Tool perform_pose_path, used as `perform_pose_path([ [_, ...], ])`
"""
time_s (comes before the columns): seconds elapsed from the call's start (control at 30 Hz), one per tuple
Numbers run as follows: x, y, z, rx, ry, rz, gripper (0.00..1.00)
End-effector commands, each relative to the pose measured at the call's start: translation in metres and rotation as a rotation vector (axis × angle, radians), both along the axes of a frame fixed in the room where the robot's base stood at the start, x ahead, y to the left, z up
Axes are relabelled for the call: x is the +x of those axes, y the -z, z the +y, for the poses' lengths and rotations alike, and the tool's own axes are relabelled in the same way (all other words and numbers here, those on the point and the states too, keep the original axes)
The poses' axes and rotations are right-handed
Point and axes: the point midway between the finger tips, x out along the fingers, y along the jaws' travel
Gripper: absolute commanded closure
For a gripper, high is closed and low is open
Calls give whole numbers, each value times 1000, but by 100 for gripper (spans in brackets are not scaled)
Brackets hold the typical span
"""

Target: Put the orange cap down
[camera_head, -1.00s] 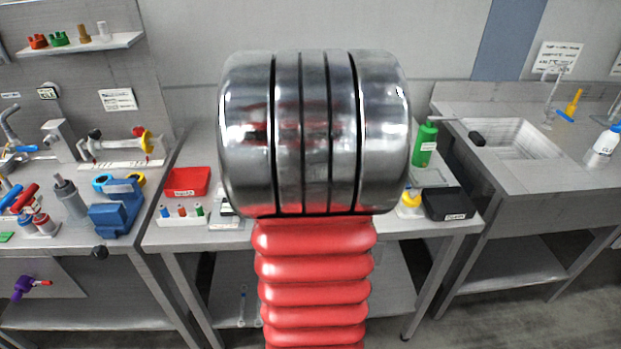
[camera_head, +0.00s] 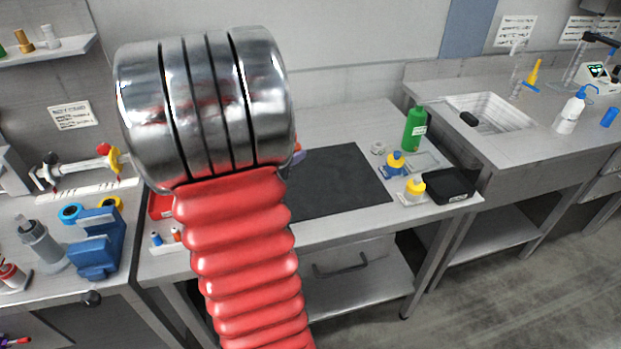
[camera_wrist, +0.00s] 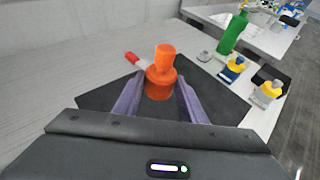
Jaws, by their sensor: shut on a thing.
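The orange cap (camera_wrist: 161,75) shows in the wrist view as a wide round base with a narrower neck on top. My gripper (camera_wrist: 156,98) is shut on it, with one purple-grey finger on each side. The cap appears upright over the dark mat (camera_wrist: 97,97); I cannot tell whether it touches the mat. In the head view the mat (camera_head: 345,185) lies on the middle bench. My arm hides the cap there.
A green bottle (camera_head: 414,130), a blue bottle with a yellow cap (camera_head: 395,165), a yellow-topped bottle (camera_head: 414,190) and a black box (camera_head: 448,186) stand right of the mat. A red-and-white item (camera_wrist: 137,60) lies behind the cap. A blue vise (camera_head: 97,245) is at left.

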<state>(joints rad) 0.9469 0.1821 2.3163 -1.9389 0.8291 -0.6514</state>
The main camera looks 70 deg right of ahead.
Motion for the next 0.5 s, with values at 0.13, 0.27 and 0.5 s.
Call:
perform_pose_path([
  [0.13, -8, -1, -2, -1, 14, 0, 90],
  [0.27, -11, 1, -3, 0, 21, 0, 90],
  [0.5, -13, 24, -3, 4, 24, 3, 90],
])
